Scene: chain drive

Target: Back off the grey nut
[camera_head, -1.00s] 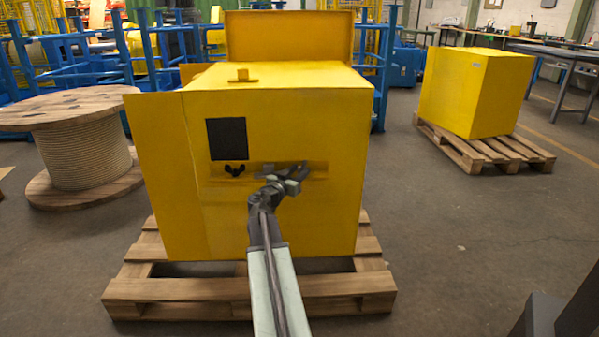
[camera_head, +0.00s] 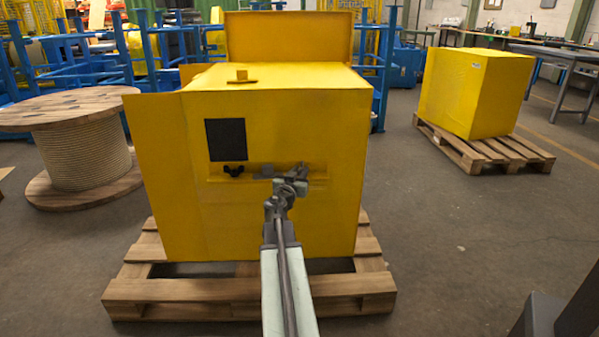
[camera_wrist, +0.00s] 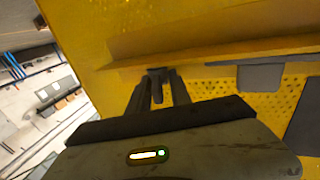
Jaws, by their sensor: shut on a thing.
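The grey nut (camera_wrist: 158,72) is a small dark grey piece, mostly hidden between the fingertips of my gripper (camera_wrist: 157,88) in the wrist view. My gripper is shut on it at the face of the yellow housing (camera_head: 330,130). In the head view my gripper (camera_head: 292,183) is at the right part of a shallow strip on the housing's front, and it hides the nut there.
A black square panel (camera_head: 226,139) is above the wing nut. A yellow ledge (camera_wrist: 215,46) runs close beside the fingertips in the wrist view. The housing stands on a wooden pallet (camera_head: 180,290).

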